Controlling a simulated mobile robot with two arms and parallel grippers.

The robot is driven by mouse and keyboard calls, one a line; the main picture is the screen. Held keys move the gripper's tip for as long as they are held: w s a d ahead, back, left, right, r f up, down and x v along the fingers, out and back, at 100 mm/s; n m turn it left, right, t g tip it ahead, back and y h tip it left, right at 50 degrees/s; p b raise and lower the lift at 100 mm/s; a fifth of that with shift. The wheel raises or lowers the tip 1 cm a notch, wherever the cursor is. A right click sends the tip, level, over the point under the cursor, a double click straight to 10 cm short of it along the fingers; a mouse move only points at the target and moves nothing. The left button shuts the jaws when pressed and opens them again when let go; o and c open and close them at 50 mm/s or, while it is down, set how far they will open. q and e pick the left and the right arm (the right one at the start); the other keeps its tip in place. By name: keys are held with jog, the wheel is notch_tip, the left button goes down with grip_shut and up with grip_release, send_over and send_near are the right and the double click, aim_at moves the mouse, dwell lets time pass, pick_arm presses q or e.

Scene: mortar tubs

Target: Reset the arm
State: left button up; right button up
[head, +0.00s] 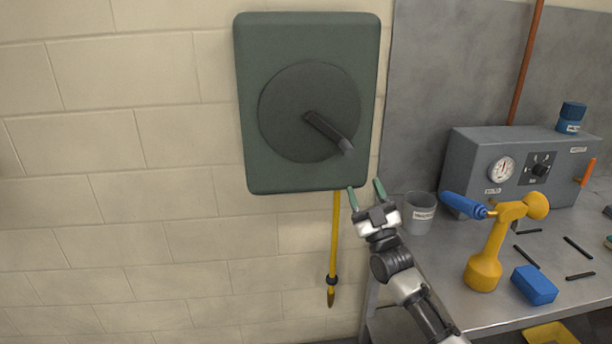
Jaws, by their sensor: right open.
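My right gripper (366,197) is open and empty, with two green-tipped fingers pointing up. It is just below the lower right corner of a dark green wall box (259,170). The box carries a round dial (285,110) with a dark lever (328,131) that points down and to the right. The gripper appears apart from the lever. My right arm comes in from the bottom right. My left gripper does not show.
A yellow rod (334,240) hangs below the box. A grey bench (440,290) on the right holds a cup (419,214), a yellow stand (486,262) with a blue handle (462,206), a blue block (534,285) and a grey gauge unit (480,152). The wall left of the box is clear.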

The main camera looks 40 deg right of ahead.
notch_tip(320, 180, down, 19)
jog(key=w+a+g+y, duration=0.1)
jog(key=w+a+g, duration=0.1)
jog(key=g, duration=0.4)
jog(key=s+a+f+g+y, duration=0.1)
jog(key=s+a+f+g, duration=0.1)
jog(key=f, duration=0.6)
jog(key=s+a+f+m+g, duration=0.1)
jog(key=s+a+f+g, duration=0.1)
jog(key=f, duration=0.5)
jog(key=s+a+f+g+y, duration=0.1)
jog(key=s+a+f+g, duration=0.15)
jog(key=f, duration=0.55)
jog(key=s+a+f+g+y, duration=0.1)
jog(key=s+a+f+g, duration=0.4)
jog(key=s+f, duration=0.7)
jog(key=s+a+f+g+y, duration=0.2)
jog(key=s+a+f+g, duration=0.2)
jog(key=s+a+f, duration=0.7)
jog(key=s+a+f+g, duration=0.1)
jog(key=s, duration=0.6)
jog(key=s+a+f+n+g, duration=0.1)
jog(key=s+g, duration=0.1)
jog(key=s, duration=0.5)
jog(key=shift+s+f, duration=0.4)
jog(key=shift+g, duration=0.25)
